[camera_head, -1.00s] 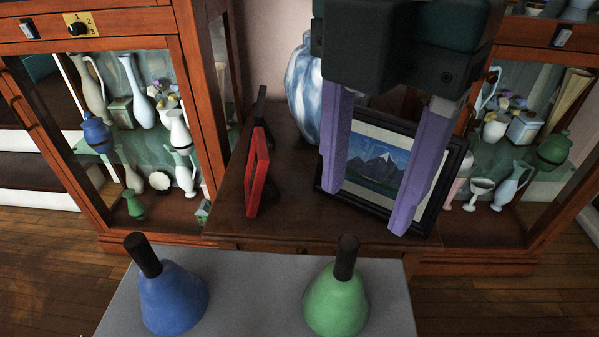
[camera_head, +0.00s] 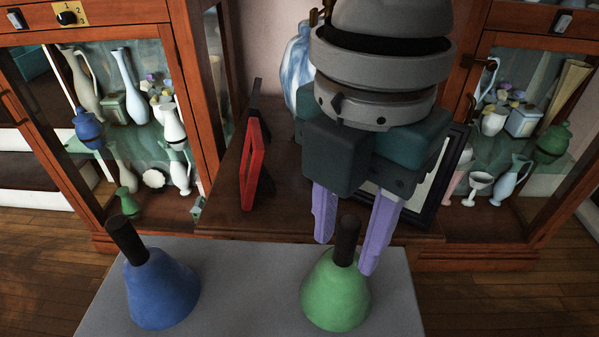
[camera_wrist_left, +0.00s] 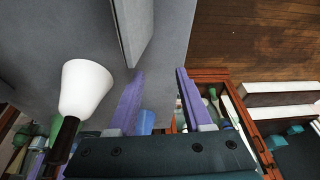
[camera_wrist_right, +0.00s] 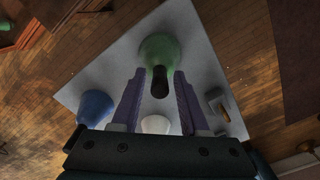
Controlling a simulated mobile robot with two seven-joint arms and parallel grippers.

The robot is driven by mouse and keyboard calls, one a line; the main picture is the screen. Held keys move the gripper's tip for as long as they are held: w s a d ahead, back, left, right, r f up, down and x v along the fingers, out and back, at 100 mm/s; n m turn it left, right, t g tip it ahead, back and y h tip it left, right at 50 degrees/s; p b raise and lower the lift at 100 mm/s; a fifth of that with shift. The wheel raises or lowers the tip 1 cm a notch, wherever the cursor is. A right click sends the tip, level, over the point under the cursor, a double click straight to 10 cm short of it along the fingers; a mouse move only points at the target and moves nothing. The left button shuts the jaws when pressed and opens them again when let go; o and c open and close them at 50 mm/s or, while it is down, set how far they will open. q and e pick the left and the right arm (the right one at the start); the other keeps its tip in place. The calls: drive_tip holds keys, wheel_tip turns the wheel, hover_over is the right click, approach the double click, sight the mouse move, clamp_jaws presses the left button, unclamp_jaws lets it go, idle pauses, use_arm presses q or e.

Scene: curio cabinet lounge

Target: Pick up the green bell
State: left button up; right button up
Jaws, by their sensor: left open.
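The green bell (camera_head: 336,293), with a dark upright handle, stands on a grey table in the head view. My right gripper (camera_head: 345,257) is open, pointing down, with its purple fingers on either side of the bell's handle. In the right wrist view the green bell (camera_wrist_right: 160,48) shows ahead, its dark handle between the fingers of the right gripper (camera_wrist_right: 158,74); there is no clear grip on it. My left gripper (camera_wrist_left: 160,72) shows only in its own wrist view, open and with nothing seen held.
A blue bell (camera_head: 161,293) stands left of the green bell on the grey table (camera_head: 240,290). A white bell (camera_wrist_left: 86,88) with a dark handle shows in the left wrist view. Behind are a red frame (camera_head: 252,165), a dark-framed picture (camera_head: 432,200) and glass cabinets.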

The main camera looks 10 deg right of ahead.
clamp_jaws()
idle(1.1)
